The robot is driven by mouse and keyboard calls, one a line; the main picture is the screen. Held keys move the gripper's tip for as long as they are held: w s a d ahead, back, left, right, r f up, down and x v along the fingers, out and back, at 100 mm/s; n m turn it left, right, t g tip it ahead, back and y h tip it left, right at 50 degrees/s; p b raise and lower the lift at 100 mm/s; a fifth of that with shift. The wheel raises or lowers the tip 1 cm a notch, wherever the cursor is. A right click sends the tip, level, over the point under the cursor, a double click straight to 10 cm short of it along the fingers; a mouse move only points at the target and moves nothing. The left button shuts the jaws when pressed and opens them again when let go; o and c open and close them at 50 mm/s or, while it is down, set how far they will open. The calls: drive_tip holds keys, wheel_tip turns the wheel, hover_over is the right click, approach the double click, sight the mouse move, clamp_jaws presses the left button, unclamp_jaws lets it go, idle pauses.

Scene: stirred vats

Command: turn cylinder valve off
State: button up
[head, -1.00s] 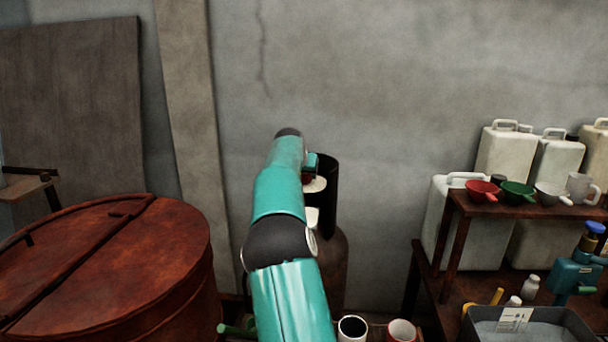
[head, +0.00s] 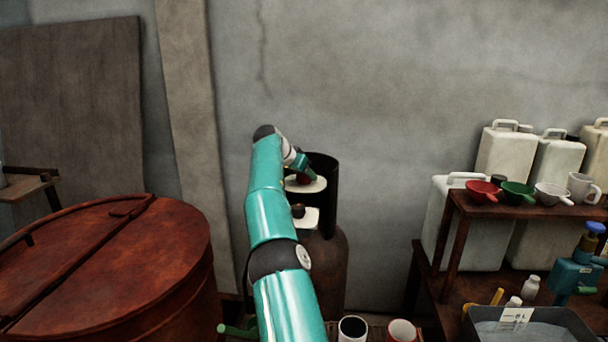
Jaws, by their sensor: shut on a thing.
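The gas cylinder (head: 330,268) is rusty brown and stands upright against the wall, with a dark open guard (head: 324,200) around its top. A small red valve knob (head: 304,180) shows within the guard. My gripper (head: 304,174) reaches down at the knob and is shut on it; its fingertips are small and partly hidden. A white plate-like piece (head: 316,187) lies just below the knob, and another pale piece (head: 308,217) sits lower. My teal arm covers the cylinder's left side.
A large rusty lidded vat (head: 110,255) stands at the left. Two cups (head: 401,331) are at the front. A wooden shelf (head: 455,235) at the right holds coloured scoops (head: 517,192) and a mug, with white jugs (head: 505,150) behind. The wall above the cylinder is clear.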

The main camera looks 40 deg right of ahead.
drive_tip(key=o, duration=1)
drive_tip(key=shift+c, duration=0.2)
drive_tip(key=shift+a, duration=0.1)
drive_tip(key=v, duration=1.3)
drive_tip(key=shift+a+r, duration=0.2)
drive_tip(key=shift+r, duration=0.1)
drive_tip(key=shift+a, duration=0.1)
